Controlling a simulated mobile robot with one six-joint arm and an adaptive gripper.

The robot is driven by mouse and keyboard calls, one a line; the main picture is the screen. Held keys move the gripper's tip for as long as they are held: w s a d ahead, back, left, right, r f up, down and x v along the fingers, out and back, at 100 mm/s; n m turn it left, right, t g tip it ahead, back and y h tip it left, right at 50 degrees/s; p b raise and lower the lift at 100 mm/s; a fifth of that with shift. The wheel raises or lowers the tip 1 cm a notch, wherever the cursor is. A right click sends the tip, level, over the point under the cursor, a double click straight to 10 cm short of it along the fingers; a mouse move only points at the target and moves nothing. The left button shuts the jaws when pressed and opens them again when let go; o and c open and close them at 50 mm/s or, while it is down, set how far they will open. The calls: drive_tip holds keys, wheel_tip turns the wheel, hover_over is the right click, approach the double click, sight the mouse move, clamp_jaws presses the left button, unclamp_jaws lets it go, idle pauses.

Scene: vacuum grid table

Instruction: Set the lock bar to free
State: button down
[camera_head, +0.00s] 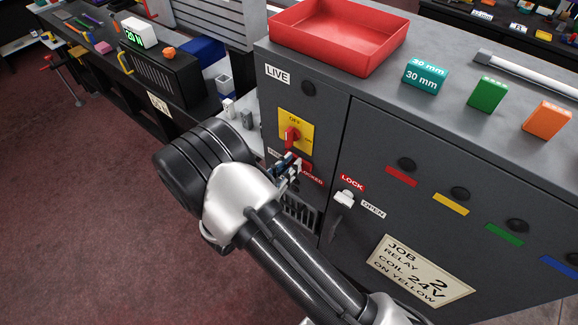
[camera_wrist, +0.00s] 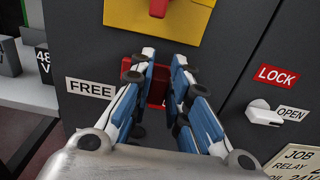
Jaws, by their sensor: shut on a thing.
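The lock bar (camera_wrist: 156,92) is a small red piece on the dark cabinet front, below the yellow plate. My gripper's (camera_wrist: 163,88) blue and white fingers are shut on it from both sides, hiding much of it. The white FREE label (camera_wrist: 91,88) is left of the fingers in the wrist view. In the head view my gripper (camera_head: 288,166) is at the cabinet front, and the red LOCKED label (camera_head: 312,181) shows just right of it. The bar's exact position between the labels cannot be told.
Above is a red rotary switch (camera_head: 292,136) on a yellow plate (camera_head: 305,124), pointing near OFF. To the right is a white door handle (camera_head: 343,198) between LOCK and OPEN labels. A red tray (camera_head: 338,62) and several blocks stand on the cabinet top.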

drive_tip(key=shift+w+a+b, duration=0.4)
drive_tip(key=shift+w+a, duration=0.45)
drive_tip(key=shift+a, duration=0.25)
drive_tip(key=shift+w+a+b, duration=0.35)
drive_tip(key=shift+w+a, duration=0.5)
drive_tip(key=shift+a, duration=0.2)
drive_tip(key=c, duration=1.5)
unclamp_jaws()
drive_tip(key=shift+s, duration=0.1)
drive_tip(key=v, duration=1.2)
